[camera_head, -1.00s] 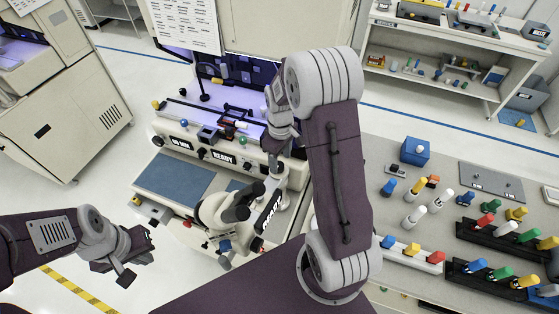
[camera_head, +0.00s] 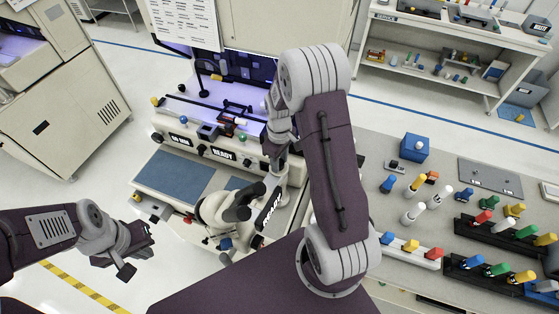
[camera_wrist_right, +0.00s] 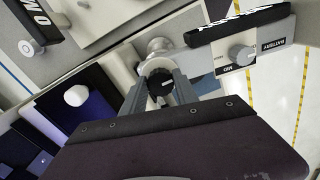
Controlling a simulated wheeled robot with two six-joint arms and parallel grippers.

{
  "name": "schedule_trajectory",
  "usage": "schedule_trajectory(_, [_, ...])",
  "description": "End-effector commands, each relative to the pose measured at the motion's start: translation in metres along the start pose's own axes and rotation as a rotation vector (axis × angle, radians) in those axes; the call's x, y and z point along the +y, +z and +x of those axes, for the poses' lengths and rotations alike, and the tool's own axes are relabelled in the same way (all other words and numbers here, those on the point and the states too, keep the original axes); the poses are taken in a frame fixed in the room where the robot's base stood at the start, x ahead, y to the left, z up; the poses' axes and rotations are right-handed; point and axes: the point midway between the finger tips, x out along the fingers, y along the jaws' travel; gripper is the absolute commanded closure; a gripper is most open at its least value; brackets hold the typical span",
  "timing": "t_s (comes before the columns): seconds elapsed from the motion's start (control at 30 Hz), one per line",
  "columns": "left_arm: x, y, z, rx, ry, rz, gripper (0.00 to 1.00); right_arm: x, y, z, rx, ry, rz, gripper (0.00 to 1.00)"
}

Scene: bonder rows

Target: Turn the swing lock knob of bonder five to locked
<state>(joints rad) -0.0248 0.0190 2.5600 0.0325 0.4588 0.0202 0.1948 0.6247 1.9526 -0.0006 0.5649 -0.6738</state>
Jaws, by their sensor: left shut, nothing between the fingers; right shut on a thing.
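The bonder (camera_head: 190,155) stands left of my right arm, with a READY label on its front. In the right wrist view a round dark knob (camera_wrist_right: 161,83) with a pale mark sits between the fingers of my right gripper (camera_wrist_right: 163,92), which is shut on it. Whether this is the swing lock knob, and how far it is turned, I cannot tell. My left gripper (camera_head: 128,262) is shut and empty, low at the left, apart from the bonder.
A second grey knob (camera_wrist_right: 241,54) on a labelled pale plate is near my right gripper. A microscope-like part (camera_head: 228,210) stands at the bonder's front. The right bench (camera_head: 360,185) holds a blue box (camera_head: 413,148) and several coloured pegs. Open floor lies at the left.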

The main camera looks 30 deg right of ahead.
Motion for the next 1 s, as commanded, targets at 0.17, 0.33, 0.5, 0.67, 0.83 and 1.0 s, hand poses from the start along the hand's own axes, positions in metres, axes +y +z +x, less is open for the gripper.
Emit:
schedule_trajectory(0.17, [0.0, 0.0, 0.0005, 0.0, 0.0, 0.0, 1.0, 0.0, -0.0012, 0.0, 0.003, 0.001, 0.039, 1.0])
schedule_trajectory(0.33, [0.0, 0.0001, 0.0011, 0.0, 0.0, 0.0, 1.0, 0.0, -0.0014, 0.0, 0.003, 0.001, 0.135, 1.0])
schedule_trajectory(0.5, [0.0, 0.0002, 0.0019, 0.0, 0.0, 0.0, 1.0, 0.0, -0.0016, -0.0002, 0.004, 0.001, 0.281, 1.0])
schedule_trajectory(0.67, [0.0, 0.0003, 0.0026, 0.0, 0.0, 0.0, 1.0, 0.0001, -0.0018, -0.0004, 0.005, 0.001, 0.434, 1.0])
schedule_trajectory(0.83, [-0.0001, 0.0003, 0.0032, 0.0, 0.0, 0.0, 1.0, 0.0002, -0.0021, -0.0007, 0.006, 0.001, 0.596, 1.0])
schedule_trajectory(1.0, [-0.0001, 0.0004, 0.0038, 0.0, 0.0, 0.0, 1.0, 0.0004, -0.0024, -0.0009, 0.007, 0.001, 0.757, 1.0])
